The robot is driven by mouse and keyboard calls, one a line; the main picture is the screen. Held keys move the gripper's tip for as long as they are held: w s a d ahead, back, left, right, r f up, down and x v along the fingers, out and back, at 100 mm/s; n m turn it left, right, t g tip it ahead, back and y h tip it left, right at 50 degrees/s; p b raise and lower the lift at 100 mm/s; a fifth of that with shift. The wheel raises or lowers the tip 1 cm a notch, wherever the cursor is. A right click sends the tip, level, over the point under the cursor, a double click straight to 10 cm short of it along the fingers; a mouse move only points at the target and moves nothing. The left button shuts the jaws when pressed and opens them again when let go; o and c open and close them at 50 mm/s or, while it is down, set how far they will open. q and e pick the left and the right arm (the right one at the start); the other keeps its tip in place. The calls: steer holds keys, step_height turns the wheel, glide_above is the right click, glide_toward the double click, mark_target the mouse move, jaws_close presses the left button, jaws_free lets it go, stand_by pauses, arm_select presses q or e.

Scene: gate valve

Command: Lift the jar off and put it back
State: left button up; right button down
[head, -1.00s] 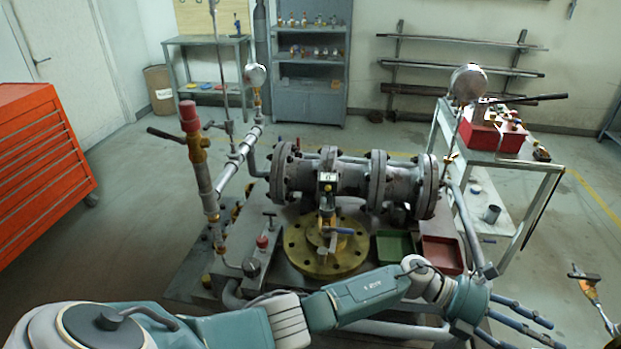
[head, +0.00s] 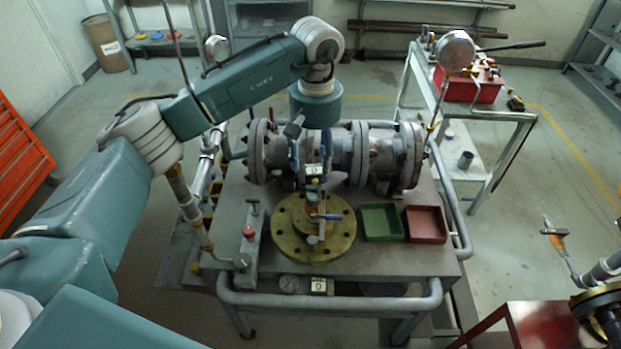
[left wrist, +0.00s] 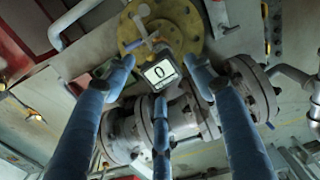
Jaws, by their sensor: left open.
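No object is plain to me as a jar. A small dark cup-shaped container (head: 465,160) stands on the side table's lower shelf. My left gripper (head: 311,150) is above the flanged grey pipe assembly (head: 385,155), its blue fingers pointing down.
A brass flange (head: 285,240) with a small valve lies on the bench before the pipe. A green tray (head: 382,222) and a red tray (head: 426,224) are beside it. A gauge (head: 455,50) stands at right. Floor to the right is partly clear.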

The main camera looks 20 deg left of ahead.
mark_target(313, 190)
arm_select(q)
step_height(313, 190, down, 4)
steer(key=shift+a+f+b, duration=0.15)
steer(key=shift+f+b, duration=0.1)
steer(key=shift+b, duration=0.65)
steer(key=shift+f+b, duration=0.35)
steer(key=shift+f, duration=0.55)
step_height(313, 190, down, 4)
steer(key=shift+r+b, duration=0.1)
steer(key=shift+b, duration=0.7)
steer(key=shift+f, duration=0.2)
arm_select(e)
steer(key=f, duration=0.1)
steer(key=w+f, duration=0.1)
steer(key=a+f, duration=0.1)
steer(key=f, duration=0.1)
steer(key=shift+w+a+f, duration=0.1)
steer(key=shift+w, duration=0.25)
arm_select(q)
jaws_close()
